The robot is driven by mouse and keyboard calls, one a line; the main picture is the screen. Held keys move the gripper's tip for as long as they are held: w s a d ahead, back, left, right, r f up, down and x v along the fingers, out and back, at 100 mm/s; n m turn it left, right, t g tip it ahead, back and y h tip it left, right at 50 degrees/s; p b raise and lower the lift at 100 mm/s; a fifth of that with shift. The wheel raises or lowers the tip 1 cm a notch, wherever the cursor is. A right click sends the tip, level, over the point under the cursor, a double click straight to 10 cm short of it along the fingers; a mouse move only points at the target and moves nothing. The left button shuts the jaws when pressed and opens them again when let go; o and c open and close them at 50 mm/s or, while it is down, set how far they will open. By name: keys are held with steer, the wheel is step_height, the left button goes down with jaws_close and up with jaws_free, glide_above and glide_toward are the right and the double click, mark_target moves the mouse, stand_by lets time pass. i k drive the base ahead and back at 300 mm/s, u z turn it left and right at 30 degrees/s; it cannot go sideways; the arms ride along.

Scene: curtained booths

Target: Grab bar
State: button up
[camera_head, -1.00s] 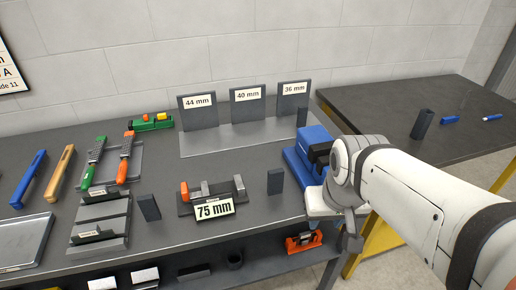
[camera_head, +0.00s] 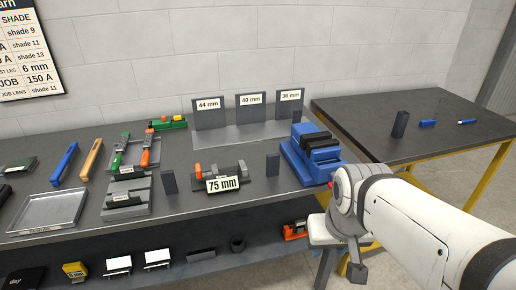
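Several short dark grey bars stand upright. One bar (camera_head: 170,182) is left of the 75 mm sign, and another bar (camera_head: 272,165) is right of it. A third stands partly hidden behind the blue vise (camera_head: 316,160), and one more bar (camera_head: 400,124) stands on the right-hand table. I cannot tell which one the task means. My gripper (camera_head: 350,256) is at the end of my white arm, in front of the bench's right end. It appears apart from all the bars. Its fingers are not clear enough to show whether it is open or shut.
The main bench (camera_head: 240,197) holds a 75 mm sign (camera_head: 223,184) by a small fixture, upright 44, 40 and 36 mm plates, hand tools and a metal tray (camera_head: 48,211). A lower shelf holds small items. The right-hand table (camera_head: 440,145) has two blue-marked pieces and is mostly clear.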

mark_target(273, 160)
steer(key=z, duration=0.15)
steer(key=i, duration=0.9)
steer(key=u, duration=0.05)
